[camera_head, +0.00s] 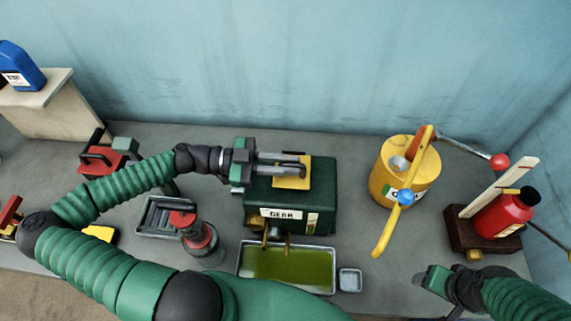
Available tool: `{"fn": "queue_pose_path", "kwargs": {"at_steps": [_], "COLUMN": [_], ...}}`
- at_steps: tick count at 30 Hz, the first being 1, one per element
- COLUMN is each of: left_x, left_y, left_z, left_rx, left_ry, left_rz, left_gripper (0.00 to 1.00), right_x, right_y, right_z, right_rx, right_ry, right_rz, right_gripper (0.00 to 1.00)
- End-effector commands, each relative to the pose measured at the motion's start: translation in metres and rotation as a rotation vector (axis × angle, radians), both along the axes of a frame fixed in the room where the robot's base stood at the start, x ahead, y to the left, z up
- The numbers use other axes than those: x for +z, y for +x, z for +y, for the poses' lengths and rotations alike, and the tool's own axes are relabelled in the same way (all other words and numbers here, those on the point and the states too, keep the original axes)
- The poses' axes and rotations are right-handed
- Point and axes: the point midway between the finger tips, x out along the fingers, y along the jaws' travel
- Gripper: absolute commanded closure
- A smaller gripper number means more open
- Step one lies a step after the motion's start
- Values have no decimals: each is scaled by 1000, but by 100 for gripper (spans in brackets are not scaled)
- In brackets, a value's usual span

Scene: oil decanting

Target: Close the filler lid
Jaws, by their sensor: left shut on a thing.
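A dark green gear box (322,192) with a white label stands in the middle of the bench. The yellow filler lid (292,182) is at the top of the box, partly covered by my gripper; I cannot tell if it lies fully flat. My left gripper (298,163) reaches in from the left over the box top and is shut on the lid, its fingers at the lid's far part. My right gripper (425,287) is low at the right, away from the box; its fingers are too unclear to tell their state.
A tray of yellow-green oil (290,266) sits before the box, with a small square dish (349,280) beside it. A yellow can with a pump (380,178) and a red bottle (500,216) stand right. A dark-red cylindrical item (195,230) stands left of the box.

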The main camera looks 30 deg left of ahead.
Motion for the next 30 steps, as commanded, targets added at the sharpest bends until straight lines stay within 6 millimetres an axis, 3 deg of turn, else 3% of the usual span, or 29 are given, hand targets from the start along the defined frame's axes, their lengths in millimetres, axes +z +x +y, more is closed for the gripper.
{"fn": "queue_pose_path", "kwargs": {"at_steps": [6,7,11,20,30], "left_x": [-5,-5,-4,-3,-5], "left_y": [-1,-1,-1,-1,-25], "left_z": [-1,-1,-1,2,55], "left_rx": [-2,-2,-3,-1,1], "left_ry": [6,7,5,2,2], "left_rz": [4,4,4,3,4], "left_gripper": [100,81,65,65,65], "right_x": [-1,-1,-1,-1,-14], "right_y": [0,0,0,0,0], "right_z": [0,0,0,0,0], "right_rx": [0,0,0,0,0], "right_ry": [0,0,0,0,0], "right_rz": [0,0,0,0,0], "right_gripper": [35,35,35,35,35]}}
